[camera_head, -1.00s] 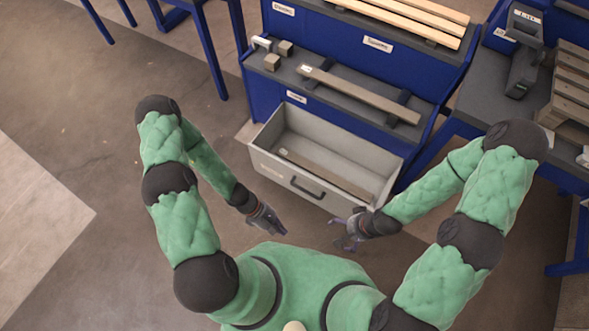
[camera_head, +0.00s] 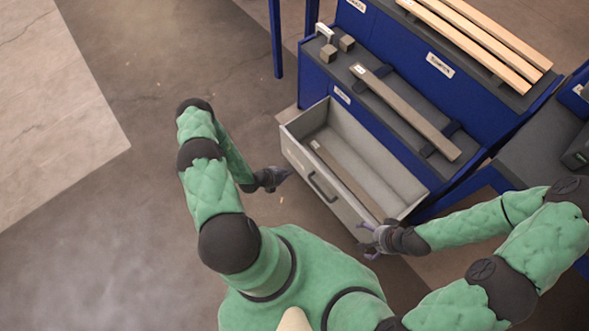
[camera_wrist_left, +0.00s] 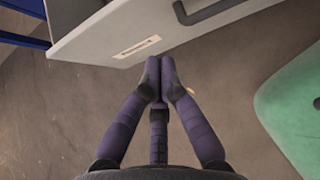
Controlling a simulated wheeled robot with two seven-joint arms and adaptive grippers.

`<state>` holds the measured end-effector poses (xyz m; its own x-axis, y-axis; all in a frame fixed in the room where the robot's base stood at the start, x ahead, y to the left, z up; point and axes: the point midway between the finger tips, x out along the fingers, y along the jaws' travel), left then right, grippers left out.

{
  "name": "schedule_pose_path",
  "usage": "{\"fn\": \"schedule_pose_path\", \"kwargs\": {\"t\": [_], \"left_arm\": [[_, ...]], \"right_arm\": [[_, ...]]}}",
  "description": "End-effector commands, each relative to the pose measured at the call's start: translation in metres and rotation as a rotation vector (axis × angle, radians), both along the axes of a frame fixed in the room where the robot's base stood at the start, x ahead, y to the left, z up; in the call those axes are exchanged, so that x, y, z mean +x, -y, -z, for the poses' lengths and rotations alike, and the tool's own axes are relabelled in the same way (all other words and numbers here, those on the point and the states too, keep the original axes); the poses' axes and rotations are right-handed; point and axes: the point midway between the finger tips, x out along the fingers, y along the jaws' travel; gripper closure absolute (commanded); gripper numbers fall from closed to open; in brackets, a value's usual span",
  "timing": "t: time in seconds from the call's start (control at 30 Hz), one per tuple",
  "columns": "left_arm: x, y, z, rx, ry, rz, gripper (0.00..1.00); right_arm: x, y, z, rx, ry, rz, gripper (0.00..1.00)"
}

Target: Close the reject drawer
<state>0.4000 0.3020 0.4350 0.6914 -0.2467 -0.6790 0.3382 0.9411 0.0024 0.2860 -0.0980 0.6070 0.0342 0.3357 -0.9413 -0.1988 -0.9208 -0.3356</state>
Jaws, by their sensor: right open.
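The grey reject drawer (camera_head: 296,153) is pulled out from the lower front of the blue cabinet. Its open top shows a long narrow strip lying inside. The dark drawer handle (camera_head: 322,188) is on its front face. My left gripper (camera_head: 286,173) is in front of the left part of that face. In the left wrist view, the left gripper (camera_wrist_left: 160,68) has its fingertips together with nothing seen between them, just off the drawer front (camera_wrist_left: 200,30) below its label. My right gripper (camera_head: 368,238) is open and empty by the drawer's right front corner; I cannot tell whether it touches.
The blue cabinet (camera_head: 316,82) carries a grey beam (camera_head: 410,112) and small blocks on its middle ledge, and wooden slats (camera_head: 480,42) on top. A dark bench (camera_head: 545,145) stands at the right. The floor to the left is clear.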

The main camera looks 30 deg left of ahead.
Motion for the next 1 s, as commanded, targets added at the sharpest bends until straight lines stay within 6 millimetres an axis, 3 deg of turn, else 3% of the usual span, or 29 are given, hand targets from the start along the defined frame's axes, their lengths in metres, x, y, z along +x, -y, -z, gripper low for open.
{"fn": "schedule_pose_path", "kwargs": {"t": [0.47, 0.7, 1.0], "left_arm": [[0.06, 0.024, 0.063, -0.001, 0.001, 0.006, 1.0], [0.088, 0.034, 0.059, -0.001, 0.0, 0.006, 1.0], [0.095, 0.037, 0.057, -0.002, -0.002, 0.003, 1.0]], "right_arm": [[0.0, 0.0, 0.044, 0.0, 0.0, 0.0, 0.0], [0.0, 0.0, 0.055, 0.0, 0.0, 0.0, 0.0], [0.0, 0.0, 0.057, 0.0, 0.0, 0.0, 0.0]]}}
